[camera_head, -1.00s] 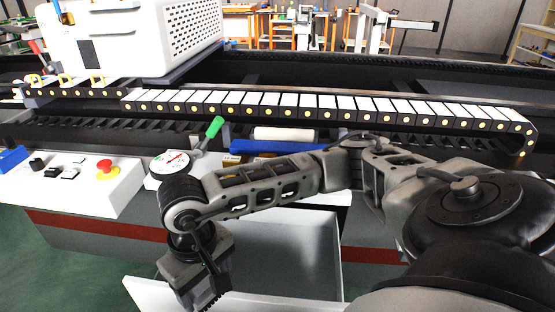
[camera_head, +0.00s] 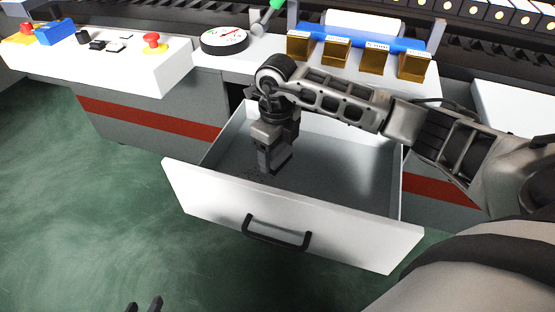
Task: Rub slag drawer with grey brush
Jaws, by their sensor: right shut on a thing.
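The slag drawer (camera_head: 300,228) is pulled out of the grey cabinet, with a white front and a dark handle. My left gripper (camera_head: 144,306) shows only two dark fingertips, apart and empty, over the floor at the bottom edge.
A white control panel (camera_head: 110,62) with a red button (camera_head: 152,40) stands left. A round dial (camera_head: 224,40) and a green-handled tool (camera_head: 266,16) are behind the drawer. A blue rack (camera_head: 360,40) with several brown bins (camera_head: 336,52) is beyond. The green floor at left is clear.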

